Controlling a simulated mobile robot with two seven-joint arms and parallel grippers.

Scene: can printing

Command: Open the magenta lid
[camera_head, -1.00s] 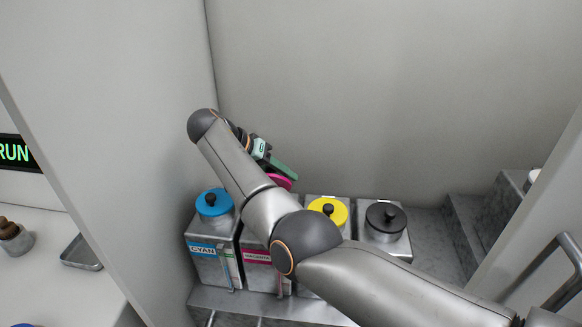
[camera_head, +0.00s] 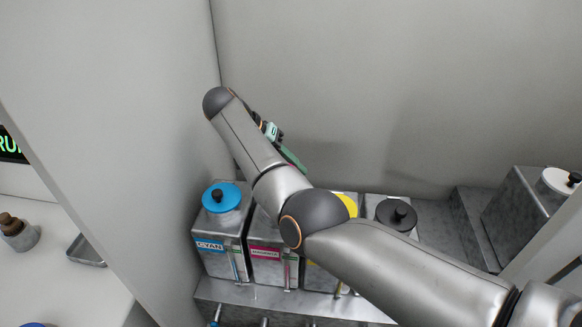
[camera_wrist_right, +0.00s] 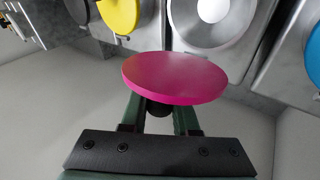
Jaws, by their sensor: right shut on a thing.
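The magenta lid (camera_wrist_right: 174,78) is a flat pink disc in the right wrist view. My right gripper (camera_wrist_right: 160,110) is shut on the dark knob under the disc as pictured. The lid is apart from the magenta tank (camera_head: 268,270), whose round open neck (camera_wrist_right: 213,12) shows beyond it in the wrist view. In the head view my right gripper (camera_head: 291,157) is above and behind the row of tanks, and my arm hides the lid and the top of the magenta tank. My left gripper is not in view.
The cyan-lidded tank (camera_head: 221,196) stands left of the magenta tank. The yellow-lidded tank (camera_head: 347,203) and black-lidded tank (camera_head: 396,214) stand to its right. A white-lidded tank (camera_head: 520,215) sits higher at right. Walls close in behind and at left.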

